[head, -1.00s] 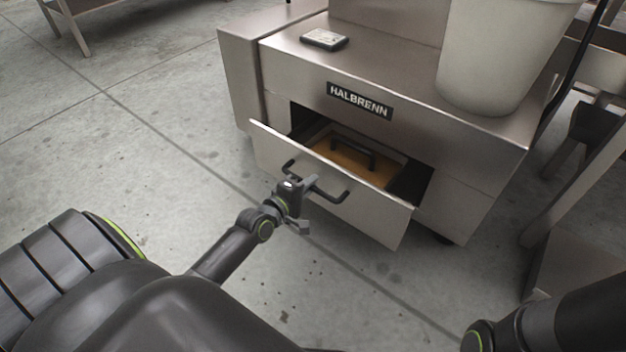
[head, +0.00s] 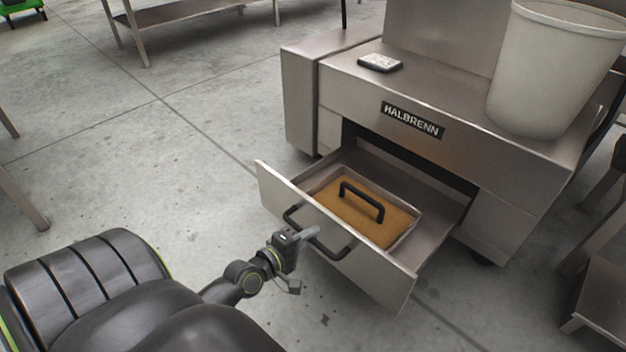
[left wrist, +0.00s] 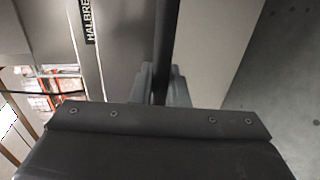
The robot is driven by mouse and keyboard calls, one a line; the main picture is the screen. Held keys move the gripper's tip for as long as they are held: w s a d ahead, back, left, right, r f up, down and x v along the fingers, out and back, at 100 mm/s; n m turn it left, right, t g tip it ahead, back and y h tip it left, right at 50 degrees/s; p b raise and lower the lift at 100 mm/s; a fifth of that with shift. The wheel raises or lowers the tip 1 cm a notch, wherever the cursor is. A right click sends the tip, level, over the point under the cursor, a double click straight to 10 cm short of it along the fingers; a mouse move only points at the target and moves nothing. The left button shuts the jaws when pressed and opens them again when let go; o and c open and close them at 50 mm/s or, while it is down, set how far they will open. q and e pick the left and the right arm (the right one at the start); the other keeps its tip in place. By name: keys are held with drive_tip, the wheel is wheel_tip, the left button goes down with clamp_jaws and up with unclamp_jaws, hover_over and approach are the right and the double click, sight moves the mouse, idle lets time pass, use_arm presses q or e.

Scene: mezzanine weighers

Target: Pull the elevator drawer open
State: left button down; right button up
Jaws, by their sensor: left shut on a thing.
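The elevator drawer (head: 375,272) is a steel drawer in the front of the HALBRENN machine (head: 520,190), and it stands well out. Its black bar handle (head: 333,251) runs across the drawer front. My left gripper (head: 306,236) is shut on the handle. In the left wrist view the dark handle bar (left wrist: 163,40) runs between the two grey fingers of my left gripper (left wrist: 162,85). Inside the drawer lies a tray (head: 413,222) with a brown surface and a black handle on top (head: 362,199). My right gripper is not in view.
A pale bucket (head: 545,75) and a small flat device (head: 380,63) stand on the machine top. A steel table (head: 190,14) is at the back left, and another steel stand (head: 600,310) is at the right. The concrete floor left of the drawer is clear.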

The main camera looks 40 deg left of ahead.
use_arm(q)
drive_tip(key=shift+s, duration=0.15)
drive_tip(key=c, duration=1.5)
unclamp_jaws()
drive_tip(key=shift+b+v, duration=2)
drive_tip(key=shift+v, duration=6.7)
